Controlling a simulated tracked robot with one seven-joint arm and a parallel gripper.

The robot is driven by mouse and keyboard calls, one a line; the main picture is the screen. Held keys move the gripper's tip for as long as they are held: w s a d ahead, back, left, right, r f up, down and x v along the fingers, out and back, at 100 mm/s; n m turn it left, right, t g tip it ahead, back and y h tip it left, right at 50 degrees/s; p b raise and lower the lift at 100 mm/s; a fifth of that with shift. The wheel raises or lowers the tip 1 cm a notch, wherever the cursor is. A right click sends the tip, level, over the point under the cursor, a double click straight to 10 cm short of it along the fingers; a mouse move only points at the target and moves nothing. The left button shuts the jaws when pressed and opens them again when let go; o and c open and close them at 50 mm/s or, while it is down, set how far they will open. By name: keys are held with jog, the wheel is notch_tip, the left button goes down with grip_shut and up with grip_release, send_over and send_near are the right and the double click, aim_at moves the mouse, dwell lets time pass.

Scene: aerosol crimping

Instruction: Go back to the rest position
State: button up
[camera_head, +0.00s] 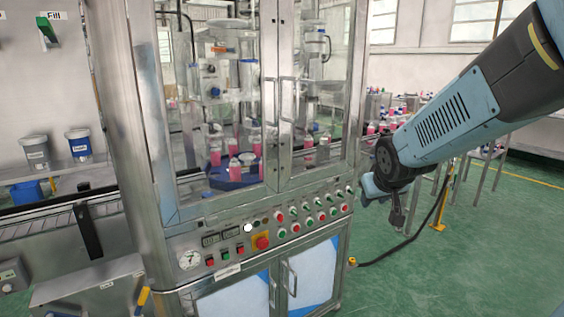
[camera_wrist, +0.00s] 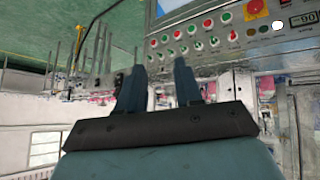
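My gripper (camera_head: 397,212) hangs at the end of my blue-grey arm, which reaches in from the upper right in the head view. It is to the right of the crimping machine (camera_head: 130,110) and apart from its control panel. In the wrist view my gripper (camera_wrist: 158,85) shows two dark fingers spread apart with nothing between them. The control panel (camera_wrist: 215,22) with red and green buttons shows beyond the fingertips, upside down.
The machine's glass doors (camera_head: 309,85) are closed, with pink bottles (camera_head: 215,150) behind them. A conveyor (camera_head: 60,228) and two tubs (camera_head: 79,146) are at the left. Metal stands with bottles (camera_head: 420,105) are behind my arm. Green floor (camera_head: 470,260) is open at the lower right.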

jog(key=s+r+m+g, duration=0.1)
jog(key=s+r, duration=0.2)
jog(key=s, duration=0.6)
jog(key=s+r+g, duration=0.1)
jog(key=s+r, duration=0.2)
jog(key=s, duration=0.7)
jog(key=shift+d+r+m+g+y, duration=0.25)
jog(key=shift+d+m+g+y, duration=0.05)
jog(key=shift+d+m, duration=0.15)
